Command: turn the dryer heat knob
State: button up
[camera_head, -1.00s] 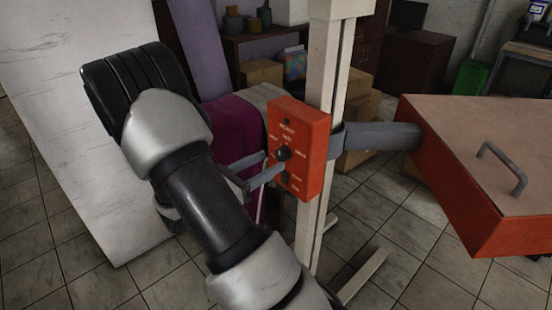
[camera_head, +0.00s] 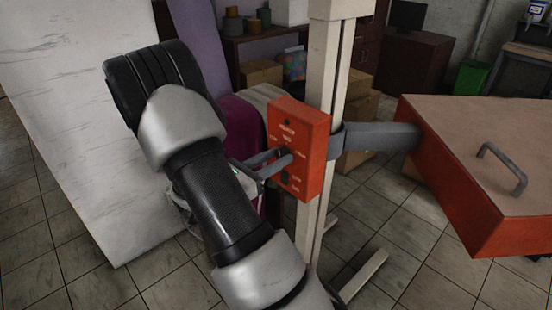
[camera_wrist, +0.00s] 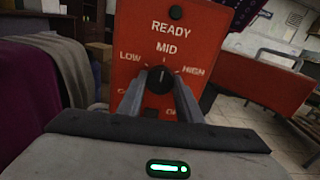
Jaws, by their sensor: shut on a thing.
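The dryer's red control box (camera_head: 318,152) is fixed to a pale upright post. In the wrist view the control box (camera_wrist: 205,50) fills the upper middle, with READY, LOW, MID and HIGH marks. The black heat knob (camera_wrist: 159,80) sits below MID, its pale pointer line close to upright. My gripper (camera_wrist: 159,92) is shut on the knob, one finger on each side. In the head view my gripper (camera_head: 278,162) reaches the box from the left and mostly hides this knob.
The pale post (camera_head: 328,70) stands right behind the box. A grey bracket (camera_head: 378,138) runs from it to the large orange dryer head (camera_head: 490,165) with a handle. A white panel (camera_head: 75,120) leans at the left. Cardboard boxes (camera_head: 360,125) stand behind.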

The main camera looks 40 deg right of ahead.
jog(key=shift+p, duration=0.3)
jog(key=n+p, duration=0.2)
jog(key=p, duration=0.1)
jog(key=shift+r+n, duration=0.25)
jog(key=shift+n, duration=0.15)
jog(key=n+p, duration=0.2)
jog(key=p, duration=0.1)
jog(key=shift+n, duration=0.3)
jog(key=n+p, duration=0.3)
jog(key=shift+f+n+p, duration=0.2)
jog(key=shift+n+p, duration=0.8)
jog(key=shift+n, duration=0.7)
jog(key=o, duration=1)
jog(key=shift+o, duration=0.2)
